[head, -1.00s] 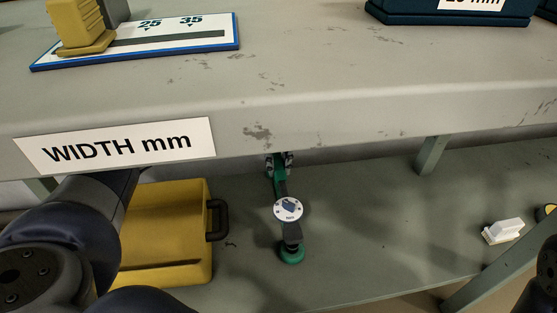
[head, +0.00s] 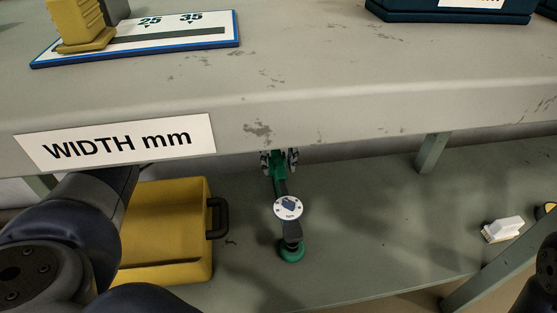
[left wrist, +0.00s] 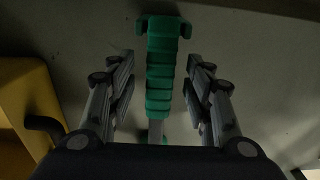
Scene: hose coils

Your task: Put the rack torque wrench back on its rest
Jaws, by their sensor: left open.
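The torque wrench (head: 281,187) is on the lower shelf below the bench top, with a green grip, a dark shaft and a round white disc. A green round part (head: 291,250) shows at its near end. In the left wrist view, the ribbed green grip (left wrist: 161,80) lies between the fingers, and a green two-pronged piece (left wrist: 163,25) crosses its far end. I cannot tell whether that piece is the rest. My left gripper (head: 279,160) is open around the grip, with gaps on both sides. The bench edge hides part of it. My right gripper is not in view.
A yellow case (head: 165,235) with a dark handle stands left of the wrench. The bench edge (head: 340,115) overhangs above. A white object (head: 503,229) lies at the right. The shelf between it and the wrench is clear.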

